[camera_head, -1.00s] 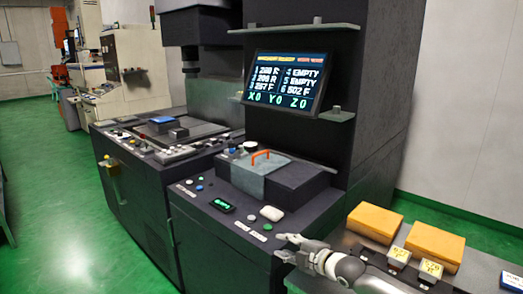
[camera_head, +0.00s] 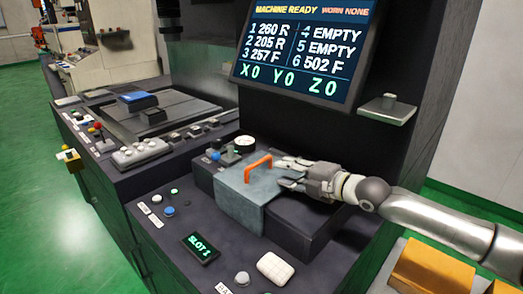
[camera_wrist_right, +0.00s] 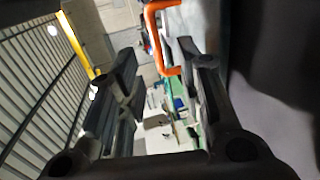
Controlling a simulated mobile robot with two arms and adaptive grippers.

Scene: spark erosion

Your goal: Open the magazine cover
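The magazine cover (camera_head: 238,201) is a grey-blue lid with an orange handle (camera_head: 258,167), lying closed on the dark magazine box (camera_head: 302,222). My right gripper (camera_head: 287,172) is over the cover, just to the right of the handle, with its fingers pointing left toward it. The fingers are apart and nothing is between them. In the right wrist view the open fingers (camera_wrist_right: 160,90) show, with the orange handle (camera_wrist_right: 154,38) ahead of them near the top. Whether a finger touches the handle cannot be told. My left gripper is not in view.
The screen (camera_head: 305,50) hangs above the box, with a small shelf (camera_head: 388,109) at its right. A gauge (camera_head: 244,143) and knobs stand behind the cover. The front panel has a slot display (camera_head: 201,247) and a white pad (camera_head: 277,268). An orange block (camera_head: 432,268) lies at lower right.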

